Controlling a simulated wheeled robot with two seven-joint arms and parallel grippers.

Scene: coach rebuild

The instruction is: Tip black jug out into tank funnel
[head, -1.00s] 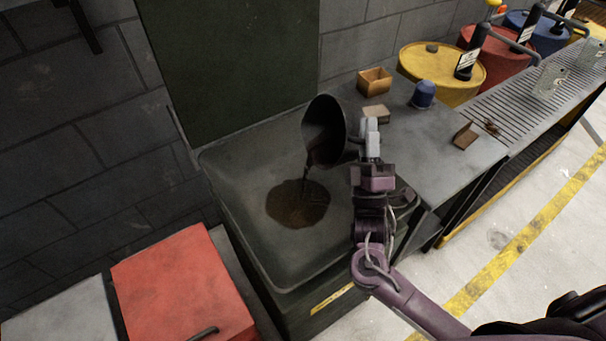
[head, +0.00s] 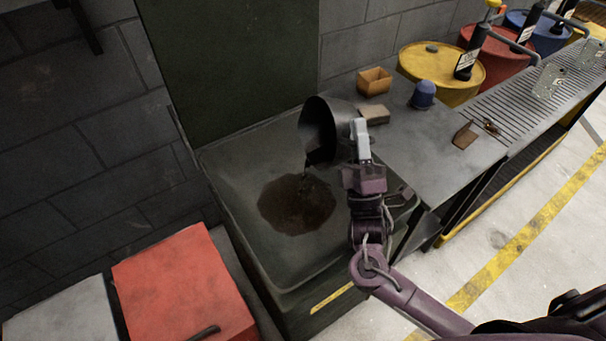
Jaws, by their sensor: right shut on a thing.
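The black jug (head: 318,135) is tilted far over, its wide mouth facing left and down above the tank funnel. My right gripper (head: 361,142) is shut on the jug at its right side. Only a thin dark trickle shows below the jug's lip. The tank funnel (head: 232,157) is a wide dark-grey basin. A pool of dark brown liquid (head: 296,208) lies in it, below and left of the jug. My left gripper is not in view.
A bench right of the basin holds a wooden box (head: 374,81), a small block (head: 375,114), a blue capped item (head: 423,95) and a brown scraper-like piece (head: 465,135). Yellow (head: 440,75), red and blue drums stand behind. A red cabinet (head: 182,285) stands at the lower left.

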